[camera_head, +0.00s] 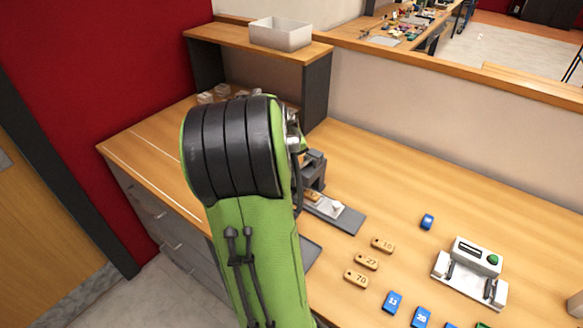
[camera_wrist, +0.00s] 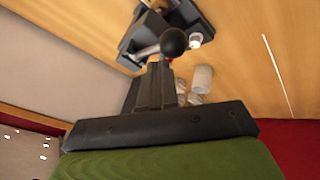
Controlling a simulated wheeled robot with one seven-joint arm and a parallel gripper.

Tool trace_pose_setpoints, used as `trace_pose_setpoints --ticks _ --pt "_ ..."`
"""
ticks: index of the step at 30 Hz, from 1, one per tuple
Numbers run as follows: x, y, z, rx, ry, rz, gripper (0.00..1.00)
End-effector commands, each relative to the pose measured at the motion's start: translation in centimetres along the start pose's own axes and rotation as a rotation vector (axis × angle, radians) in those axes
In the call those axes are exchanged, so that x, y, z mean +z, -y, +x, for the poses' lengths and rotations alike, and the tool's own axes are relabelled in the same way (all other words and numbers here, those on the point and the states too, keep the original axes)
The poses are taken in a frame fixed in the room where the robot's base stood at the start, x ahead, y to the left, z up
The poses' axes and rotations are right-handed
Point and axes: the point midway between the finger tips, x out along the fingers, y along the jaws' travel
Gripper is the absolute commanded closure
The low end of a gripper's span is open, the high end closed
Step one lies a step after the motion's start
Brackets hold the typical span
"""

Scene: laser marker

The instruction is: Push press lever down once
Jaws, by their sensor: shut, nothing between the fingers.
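The press lever shows in the wrist view as a metal rod ending in a round black knob (camera_wrist: 174,42). It belongs to a dark grey press (camera_wrist: 133,42) on the wooden table. My gripper (camera_wrist: 160,66) is shut and empty, its fingertips close to the knob in the picture; I cannot tell whether they touch it. In the head view the press (camera_head: 314,168) shows only in part behind my green arm, with a grey base plate (camera_head: 349,220) to its right. My gripper and the lever are hidden there.
Orange numbered tags (camera_head: 367,262) and blue tags (camera_head: 393,302) lie on the table at right, near a white device (camera_head: 476,255) with a green button. A shelf (camera_head: 235,42) with a white box (camera_head: 281,34) stands behind the press. Whitish cylinders (camera_wrist: 203,78) stand nearby.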

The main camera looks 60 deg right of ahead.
Motion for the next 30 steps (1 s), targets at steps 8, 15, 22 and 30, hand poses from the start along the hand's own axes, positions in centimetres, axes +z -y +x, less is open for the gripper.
trace_pose_setpoints --ticks 8,15,22,30 --pt "0.23 0.20 0.30 0.000 0.001 0.000 1.00" --pt "0.37 0.33 0.51 0.000 0.001 0.000 1.00" --pt "0.51 0.47 0.70 0.001 0.001 0.000 1.00" --pt "0.68 0.62 0.93 0.001 0.001 0.000 1.00"
